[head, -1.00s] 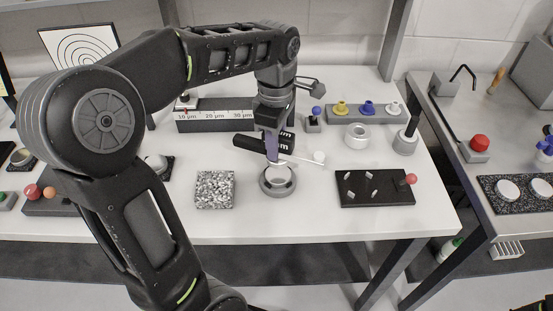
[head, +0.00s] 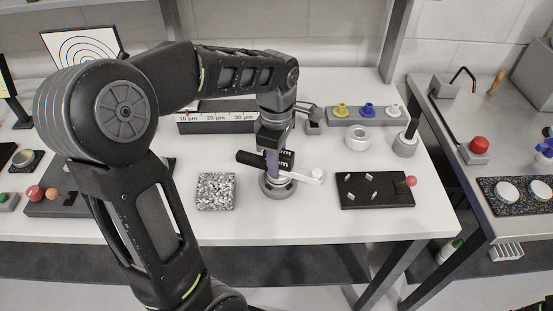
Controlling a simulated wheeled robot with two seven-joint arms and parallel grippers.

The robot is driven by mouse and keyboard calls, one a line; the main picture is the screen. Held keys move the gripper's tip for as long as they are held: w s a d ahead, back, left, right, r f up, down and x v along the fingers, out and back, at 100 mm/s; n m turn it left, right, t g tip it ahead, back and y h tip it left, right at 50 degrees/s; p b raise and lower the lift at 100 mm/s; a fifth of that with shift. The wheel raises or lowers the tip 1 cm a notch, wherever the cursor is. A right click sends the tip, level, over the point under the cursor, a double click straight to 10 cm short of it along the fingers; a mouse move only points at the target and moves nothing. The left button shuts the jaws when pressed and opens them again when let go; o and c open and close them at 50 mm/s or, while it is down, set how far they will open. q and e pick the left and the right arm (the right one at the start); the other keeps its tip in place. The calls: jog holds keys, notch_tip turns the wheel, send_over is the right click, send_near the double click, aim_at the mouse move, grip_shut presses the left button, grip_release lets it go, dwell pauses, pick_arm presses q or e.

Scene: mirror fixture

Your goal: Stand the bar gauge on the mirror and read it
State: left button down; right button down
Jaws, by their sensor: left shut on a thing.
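My left gripper (head: 276,168) points down over the round grey mirror fixture (head: 279,192) in the middle of the table. It is shut on what looks like the bar gauge, a pale bar (head: 301,176) that reaches out to the right and ends near a white round piece. The bar crosses above the fixture's right rim. The dark jaws and the bar hide most of the mirror face. I cannot tell whether the gauge touches the mirror.
A speckled square block (head: 216,191) stands left of the fixture, and a black tray with small pegs (head: 374,190) stands to the right. Behind are a grey rack marked in µm (head: 215,124), a holder with coloured knobs (head: 364,116) and a metal ring (head: 358,138). The front strip is clear.

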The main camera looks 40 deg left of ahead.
pick_arm(q)
jog(key=shift+f, duration=0.1)
jog(key=c, duration=1.1)
grip_release()
jog(key=shift+r, duration=0.4)
notch_tip(320, 180, up, 8)
jog(key=shift+w+f+b, duration=0.1)
jog(key=shift+b, duration=0.2)
notch_tip(320, 180, up, 4)
jog(key=shift+f+p, duration=0.15)
jog(key=shift+p, duration=0.8)
